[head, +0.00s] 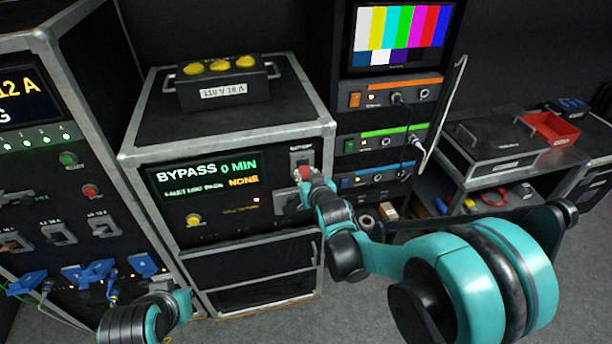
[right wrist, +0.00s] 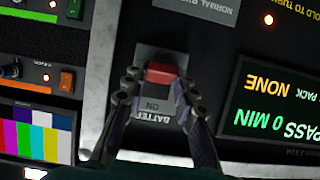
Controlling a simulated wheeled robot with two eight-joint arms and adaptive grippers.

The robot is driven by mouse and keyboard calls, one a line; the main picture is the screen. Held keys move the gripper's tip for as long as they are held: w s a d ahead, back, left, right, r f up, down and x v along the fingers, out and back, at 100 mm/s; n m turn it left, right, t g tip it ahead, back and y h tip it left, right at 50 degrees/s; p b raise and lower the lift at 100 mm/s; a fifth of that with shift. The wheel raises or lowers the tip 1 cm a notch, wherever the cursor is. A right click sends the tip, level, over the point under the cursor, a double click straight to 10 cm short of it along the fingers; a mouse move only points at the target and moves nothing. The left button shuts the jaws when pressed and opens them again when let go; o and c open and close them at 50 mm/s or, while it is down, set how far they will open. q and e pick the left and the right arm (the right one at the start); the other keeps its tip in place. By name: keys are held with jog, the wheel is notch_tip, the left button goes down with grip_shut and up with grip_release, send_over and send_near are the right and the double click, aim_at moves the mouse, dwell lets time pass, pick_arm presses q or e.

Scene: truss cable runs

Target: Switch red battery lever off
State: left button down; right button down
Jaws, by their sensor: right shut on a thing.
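The red battery lever (head: 303,174) sits on the front of the middle case, right of its BYPASS 0 MIN display. In the right wrist view, which is upside down, the red lever (right wrist: 161,72) lies across a grey plate (right wrist: 152,54), and the ON and BATTERY lettering shows beside it. My right gripper (right wrist: 160,84) is shut on the lever, one finger on each side. In the head view, this gripper (head: 304,178) reaches the plate from the right and partly covers it. An OFF marking cannot be made out.
The BYPASS display (head: 205,173) and a yellow knob (head: 194,220) are left of the lever. A rack with a colour-bar screen (head: 401,38) stands right of the case. A box with yellow knobs (head: 225,86) sits on top. Blue plugs (head: 97,272) stick out at left.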

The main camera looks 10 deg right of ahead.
jog(key=f+t+b, duration=0.1)
jog(key=b, duration=0.2)
jog(key=shift+f+t, duration=0.1)
jog(key=shift+t, duration=0.2)
jog(key=shift+b, duration=0.35)
jog(key=shift+r, duration=0.2)
jog(key=c, duration=1.2)
grip_release()
jog(key=v, duration=1.2)
jog(key=shift+f, duration=0.25)
jog(key=shift+d, duration=0.1)
